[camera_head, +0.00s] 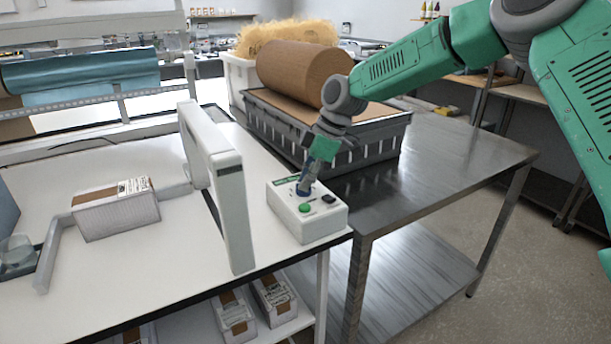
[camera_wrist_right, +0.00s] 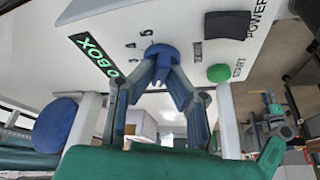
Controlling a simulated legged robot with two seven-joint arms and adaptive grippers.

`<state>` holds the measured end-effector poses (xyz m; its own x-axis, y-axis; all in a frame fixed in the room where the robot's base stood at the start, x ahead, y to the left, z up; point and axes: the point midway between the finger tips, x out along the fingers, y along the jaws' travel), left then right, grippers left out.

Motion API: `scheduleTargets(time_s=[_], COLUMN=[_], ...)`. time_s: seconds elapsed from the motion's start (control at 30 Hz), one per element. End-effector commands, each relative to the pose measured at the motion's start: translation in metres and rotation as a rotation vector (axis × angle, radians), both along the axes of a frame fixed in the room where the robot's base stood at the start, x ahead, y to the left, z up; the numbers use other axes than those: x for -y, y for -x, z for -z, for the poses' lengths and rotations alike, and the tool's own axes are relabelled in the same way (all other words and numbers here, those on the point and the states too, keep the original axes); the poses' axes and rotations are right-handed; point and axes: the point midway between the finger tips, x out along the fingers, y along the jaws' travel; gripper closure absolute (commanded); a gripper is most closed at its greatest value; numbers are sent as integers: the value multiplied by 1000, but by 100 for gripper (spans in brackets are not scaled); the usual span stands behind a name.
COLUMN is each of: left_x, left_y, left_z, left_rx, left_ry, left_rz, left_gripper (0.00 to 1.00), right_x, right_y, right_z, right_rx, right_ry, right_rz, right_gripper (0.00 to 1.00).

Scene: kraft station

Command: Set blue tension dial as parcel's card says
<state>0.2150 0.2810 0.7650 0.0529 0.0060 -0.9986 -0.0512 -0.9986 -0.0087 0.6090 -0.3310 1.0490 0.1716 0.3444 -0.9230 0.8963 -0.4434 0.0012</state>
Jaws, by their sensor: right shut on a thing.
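The control box (camera_head: 322,222) is white and sits at the right corner of the white table. Its blue dial (camera_wrist_right: 160,53) shows in the right wrist view, with small digits beside it. I cannot tell which digit the dial points to. My right gripper (camera_wrist_right: 160,72) is shut on the blue dial, with a fingertip on each side of it. The head view also shows this gripper (camera_head: 306,186) coming down onto the box, covering most of the dial. The parcel (camera_head: 118,215) lies on the table at left. Its white card (camera_head: 134,186) is too small to read. My left gripper is not in view.
A green START button (camera_wrist_right: 219,72) and a black POWER switch (camera_wrist_right: 227,25) are close to the dial. A white arch (camera_head: 228,190) stands left of the box. A grey crate (camera_head: 365,150) with a brown paper roll (camera_head: 300,70) stands behind, on the metal table (camera_head: 430,170).

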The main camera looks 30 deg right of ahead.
Motion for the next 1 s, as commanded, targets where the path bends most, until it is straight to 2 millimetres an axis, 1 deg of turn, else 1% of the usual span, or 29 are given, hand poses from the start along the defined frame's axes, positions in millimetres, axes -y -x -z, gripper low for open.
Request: scheduleTargets(time_s=[0.03,0.1,1.0], left_x=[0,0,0], left_y=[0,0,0], left_z=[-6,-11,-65], left_rx=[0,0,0], left_ry=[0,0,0], left_rz=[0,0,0], left_gripper=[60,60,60], right_x=[0,0,-2], right_y=[2,2,2], right_z=[0,0,1], right_rx=[-5,-5,-3], right_ry=[4,5,7], right_rz=[40,106,962], right_gripper=[100,100,100])
